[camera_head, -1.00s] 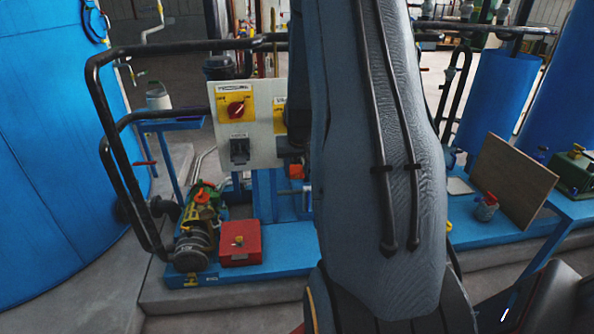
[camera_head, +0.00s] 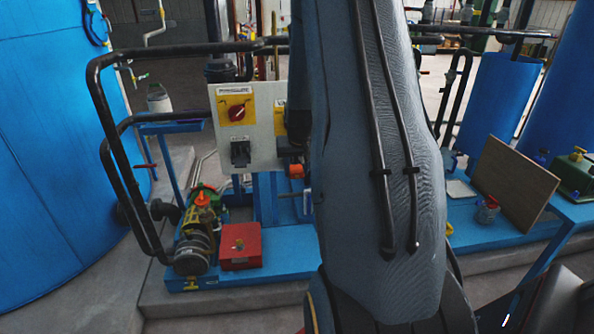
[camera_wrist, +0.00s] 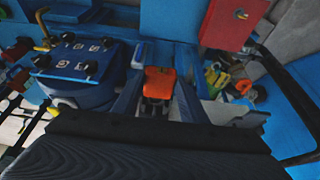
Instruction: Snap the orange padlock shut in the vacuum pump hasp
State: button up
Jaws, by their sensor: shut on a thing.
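The orange padlock (camera_wrist: 159,82) is between the two fingers of my gripper (camera_wrist: 158,92) in the wrist view. The gripper is shut on it. The padlock's shackle and how it stands to a hasp cannot be made out. In the head view my arm covers most of the middle; an orange piece (camera_head: 296,171) shows at its left edge, just under the right side of the control panel, and may be the same padlock. The fingers are not clear there. I cannot pick out the vacuum pump hasp for certain in either view.
A pale panel (camera_head: 262,148) with yellow-plated rotary switches stands left of my arm. Below it are a pump (camera_head: 195,245) and a red box (camera_head: 240,246) on a blue base. Black pipe rails (camera_head: 100,110) stand at the left. A brown board (camera_head: 515,185) leans at the right.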

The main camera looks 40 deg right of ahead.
jog(key=shift+w+d+b, duration=0.2)
jog(key=shift+w+d, duration=0.2)
jog(key=shift+w, duration=0.25)
jog(key=shift+w+d+b, duration=0.15)
jog(key=shift+w+d, duration=0.2)
jog(key=shift+w, duration=0.25)
dwell(0.3)
jog(key=o, duration=1.3)
jog(key=shift+b+v, duration=1.1)
jog(key=shift+v, duration=2.85)
